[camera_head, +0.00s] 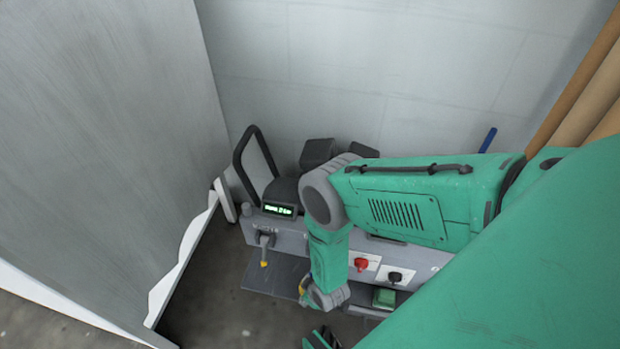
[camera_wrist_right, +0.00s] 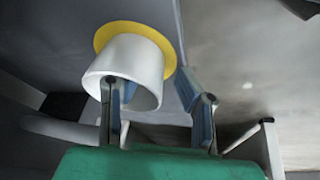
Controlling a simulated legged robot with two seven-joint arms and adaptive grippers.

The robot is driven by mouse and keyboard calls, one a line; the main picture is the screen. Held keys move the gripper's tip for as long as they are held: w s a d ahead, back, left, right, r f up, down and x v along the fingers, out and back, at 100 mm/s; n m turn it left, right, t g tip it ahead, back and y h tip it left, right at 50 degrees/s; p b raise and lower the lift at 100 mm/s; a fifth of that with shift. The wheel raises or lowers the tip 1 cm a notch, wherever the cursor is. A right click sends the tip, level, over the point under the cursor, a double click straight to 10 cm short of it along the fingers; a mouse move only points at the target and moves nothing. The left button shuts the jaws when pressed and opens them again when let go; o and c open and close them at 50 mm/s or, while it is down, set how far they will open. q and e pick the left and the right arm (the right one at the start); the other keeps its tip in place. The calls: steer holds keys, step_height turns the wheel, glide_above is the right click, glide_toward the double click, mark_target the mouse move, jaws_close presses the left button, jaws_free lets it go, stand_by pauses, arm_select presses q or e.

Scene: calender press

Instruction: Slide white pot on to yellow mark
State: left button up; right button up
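The white pot (camera_wrist_right: 140,65) shows in the right wrist view with its open end toward the camera. Its far end is against the round yellow mark (camera_wrist_right: 107,36), which shows as a band around the pot's far side on a grey surface. My right gripper (camera_wrist_right: 165,88) has blue-padded fingers spread apart. One finger reaches into the pot's opening, and the other is outside the pot to the right, with a gap to the wall. In the head view only part of my right gripper (camera_head: 321,338) shows at the bottom edge. The pot and mark are not visible there. My left gripper is not in view.
A grey machine panel with a lit display (camera_head: 279,209), a red knob (camera_head: 361,264) and a black knob (camera_head: 395,277) stands behind my right arm. A black handle (camera_head: 246,160) rises beside it. A large grey panel (camera_head: 100,130) fills the left side.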

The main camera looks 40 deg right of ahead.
steer(key=shift+d+r, duration=0.15)
steer(key=shift+r, duration=0.4)
steer(key=v, duration=1)
steer(key=shift+s+r, duration=0.3)
steer(key=shift+s, duration=0.05)
steer(key=s+d+r+m+g, duration=0.1)
steer(key=s+d+r+g, duration=0.1)
steer(key=s+r, duration=0.5)
steer(key=s+d+r+m+g, duration=0.2)
steer(key=s+r, duration=0.1)
steer(key=r, duration=0.9)
step_height(320, 180, up, 18)
steer(key=p, duration=1.8)
steer(key=shift+d, duration=0.2)
steer(key=shift+o, duration=0.3)
steer(key=shift+w+f, duration=0.1)
